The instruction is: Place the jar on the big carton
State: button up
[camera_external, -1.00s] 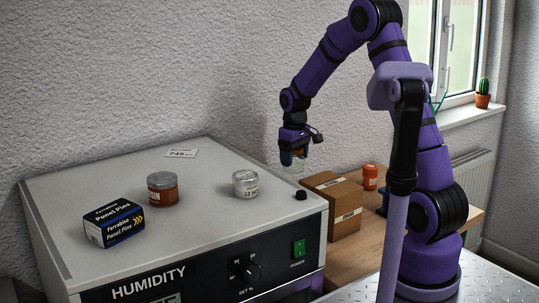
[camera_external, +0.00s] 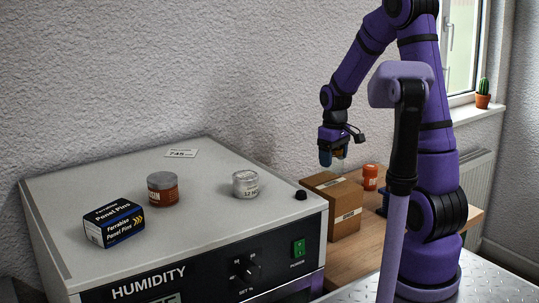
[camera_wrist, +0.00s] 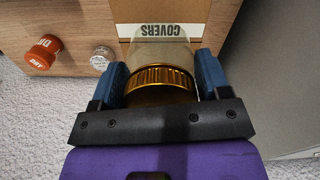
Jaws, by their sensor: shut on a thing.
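My gripper (camera_external: 333,160) is shut on a clear glass jar with a ribbed gold lid; the jar's glass body (camera_wrist: 160,50) and lid (camera_wrist: 160,76) show between the fingers in the wrist view. The brown big carton (camera_external: 345,222) stands on the wooden surface right of the grey cabinet. Its label reads COVERS in the wrist view (camera_wrist: 170,14). In the external view the jar is over or just behind the carton's top, partly hidden by the fingers. I cannot tell whether they touch.
The humidity cabinet (camera_external: 230,225) holds a blue pin box (camera_external: 114,222), a brown jar (camera_external: 162,189), a white jar (camera_external: 246,184) and a black knob (camera_external: 301,195).

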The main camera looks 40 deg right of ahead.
aim_at(333, 168)
jog(key=shift+f, duration=1.85)
jog(key=shift+f, duration=0.1)
jog(key=o, duration=1)
notch_tip(333, 168, up, 12)
jog(key=shift+r, duration=0.1)
jog(key=shift+s+a+r+m+t, duration=0.45)
jog(key=shift+s+a+r+t, duration=0.8)
jog(key=shift+s, duration=2.7)
jog(key=shift+s+a+r+m+t, duration=0.45)
jog(key=shift+s+a+r, duration=0.85)
jog(key=shift+s+r, duration=1.95)
jog(key=shift+s+a+r+m+t, duration=0.4)
jog(key=shift+s+a+r+t, duration=0.7)
jog(key=shift+s, duration=3.6)
